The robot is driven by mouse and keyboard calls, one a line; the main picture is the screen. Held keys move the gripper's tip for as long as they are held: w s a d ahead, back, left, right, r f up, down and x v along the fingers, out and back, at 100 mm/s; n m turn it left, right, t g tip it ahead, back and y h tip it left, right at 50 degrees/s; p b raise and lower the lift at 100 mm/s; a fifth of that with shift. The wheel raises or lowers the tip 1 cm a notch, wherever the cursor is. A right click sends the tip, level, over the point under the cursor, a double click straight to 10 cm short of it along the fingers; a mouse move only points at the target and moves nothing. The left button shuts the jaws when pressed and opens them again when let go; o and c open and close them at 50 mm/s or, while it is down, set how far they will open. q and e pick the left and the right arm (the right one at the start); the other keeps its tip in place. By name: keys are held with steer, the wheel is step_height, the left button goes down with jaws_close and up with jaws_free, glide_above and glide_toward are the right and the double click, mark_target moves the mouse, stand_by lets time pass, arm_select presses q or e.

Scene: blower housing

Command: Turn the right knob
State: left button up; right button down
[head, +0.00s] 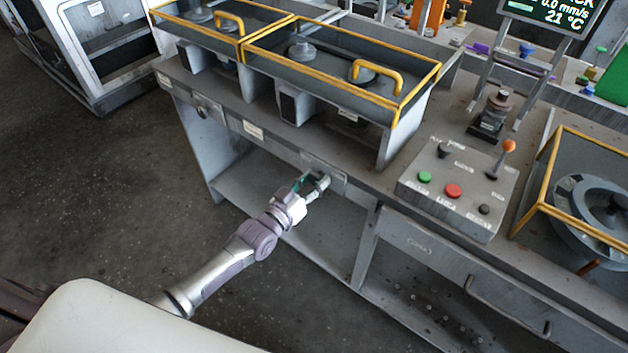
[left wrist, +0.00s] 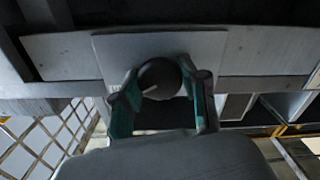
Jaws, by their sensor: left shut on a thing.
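The right knob (left wrist: 158,76) is a round dark knob with a pale pointer line on a grey metal plate (left wrist: 205,48) in the left wrist view. The pointer slants down to the left. My left gripper (left wrist: 163,92) has its greenish fingers on either side of the knob and is shut on it. In the head view my left gripper (head: 315,183) is at the bench's front edge, and it hides most of the knob there. Another knob (head: 202,111) sits farther left on the same front edge. My right gripper is not in view.
Yellow-framed guards (head: 345,80) stand on the bench above the gripper. A control box (head: 458,190) with green and red buttons and an orange-topped lever sits to the right. Below the bench top is an open shelf (head: 300,232). The floor (head: 110,200) at the left is clear.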

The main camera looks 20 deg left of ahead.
arm_select(q)
steer(key=shift+m, duration=0.3)
steer(key=shift+c, duration=0.3)
steer(key=shift+m, duration=3.4)
steer(key=o, duration=1.1)
steer(key=shift+o, duration=0.2)
